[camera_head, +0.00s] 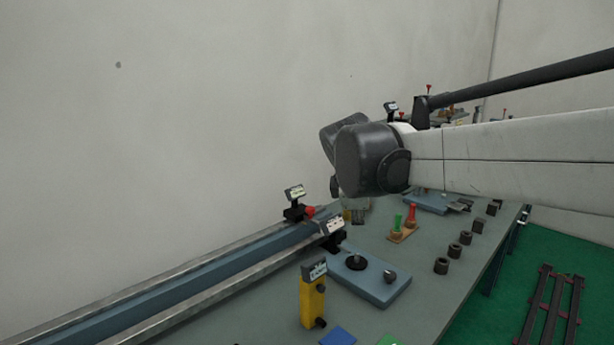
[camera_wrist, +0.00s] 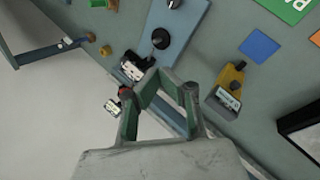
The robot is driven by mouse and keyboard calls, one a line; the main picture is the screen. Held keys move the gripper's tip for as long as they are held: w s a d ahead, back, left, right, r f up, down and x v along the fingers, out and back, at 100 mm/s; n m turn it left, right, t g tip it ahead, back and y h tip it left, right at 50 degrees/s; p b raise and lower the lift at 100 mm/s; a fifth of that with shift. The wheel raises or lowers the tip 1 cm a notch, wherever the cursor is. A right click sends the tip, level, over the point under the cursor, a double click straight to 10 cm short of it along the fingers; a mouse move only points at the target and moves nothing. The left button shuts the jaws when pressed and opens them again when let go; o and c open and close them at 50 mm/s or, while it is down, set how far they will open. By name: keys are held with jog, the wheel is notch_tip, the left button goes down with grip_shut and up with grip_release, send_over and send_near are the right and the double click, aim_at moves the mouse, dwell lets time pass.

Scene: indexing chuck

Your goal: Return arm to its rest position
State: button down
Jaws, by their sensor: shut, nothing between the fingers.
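My gripper (camera_wrist: 155,80) shows in the wrist view with its fingers shut and nothing between them. It hangs over the bench's rail side, in front of a blue plate (camera_wrist: 178,28) with dark round knobs. In the head view my arm (camera_head: 500,150) reaches in from the right, and its dark joint (camera_head: 365,160) hides most of the gripper. I cannot tell the gripper's height above the bench or whether it touches anything.
The grey bench (camera_head: 400,265) carries a yellow post (camera_head: 313,300), a blue plate (camera_head: 375,283), green and red pegs (camera_head: 404,222) and several dark nuts (camera_head: 453,250). A rail (camera_head: 220,265) runs along the wall. A dark rack (camera_head: 550,305) lies on the green floor.

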jog(key=s+d+f+m+y, duration=0.1)
jog(key=s+d+f+m, duration=0.1)
jog(key=s+m, duration=0.3)
jog(key=s+d+f+m, duration=0.3)
jog(key=s+f+m, duration=0.1)
jog(key=s, duration=0.9)
jog(key=s+d+f+m+t+y, duration=0.1)
jog(key=s+d+f+m, duration=0.2)
jog(key=s+m, duration=0.3)
jog(key=s+f, duration=0.1)
jog(key=s, duration=0.2)
jog(key=shift+s+d+m+y, duration=0.2)
jog(key=shift+s+m+y, duration=0.1)
jog(key=shift+m, duration=0.1)
